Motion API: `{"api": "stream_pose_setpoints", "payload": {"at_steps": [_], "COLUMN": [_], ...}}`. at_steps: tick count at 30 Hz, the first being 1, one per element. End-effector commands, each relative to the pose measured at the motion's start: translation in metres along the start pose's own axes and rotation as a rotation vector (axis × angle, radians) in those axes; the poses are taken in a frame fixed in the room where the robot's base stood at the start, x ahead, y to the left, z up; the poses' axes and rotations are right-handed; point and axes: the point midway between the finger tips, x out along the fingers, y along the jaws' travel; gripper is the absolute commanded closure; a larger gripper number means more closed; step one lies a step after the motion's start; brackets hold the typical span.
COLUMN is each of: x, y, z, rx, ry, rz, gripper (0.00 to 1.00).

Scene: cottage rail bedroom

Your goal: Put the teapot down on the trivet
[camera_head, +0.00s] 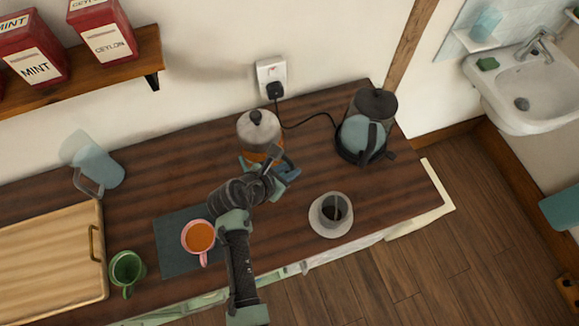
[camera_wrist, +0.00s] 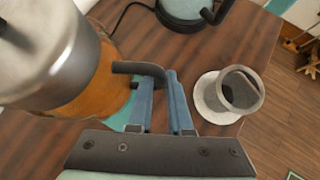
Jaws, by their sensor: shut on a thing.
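The teapot (camera_head: 259,128) has a silver lid and collar and an amber body. It stands upright near the back of the wooden counter and fills the left of the wrist view (camera_wrist: 50,60). My gripper (camera_head: 276,164) is shut on its dark handle (camera_wrist: 138,68), with the blue fingers on either side of it. A teal piece, seemingly the trivet (camera_wrist: 122,115), shows under the teapot's near side. Most of it is hidden by the teapot and gripper. I cannot tell whether the teapot's base touches it.
A kettle (camera_head: 365,130) with a cord stands right of the teapot. A cup on a saucer (camera_head: 325,229) is at the front right. A pink mug (camera_head: 198,237) sits on a dark mat (camera_head: 170,258). A glass jug (camera_head: 103,168), green mug (camera_head: 126,270) and wooden board (camera_head: 45,265) are left.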

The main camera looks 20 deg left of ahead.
Motion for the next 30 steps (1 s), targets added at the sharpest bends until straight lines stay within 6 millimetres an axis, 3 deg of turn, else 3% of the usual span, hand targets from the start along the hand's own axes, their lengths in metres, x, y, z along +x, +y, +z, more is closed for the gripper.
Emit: {"api": "stream_pose_setpoints", "payload": {"at_steps": [2,30], "x": [-0.003,0.040], "y": [0.003,-0.001], "z": [0.006,-0.039], "rx": [0.003,0.003], "ry": [-0.011,-0.011], "rz": [0.005,0.005], "gripper": [1.00,1.00]}}
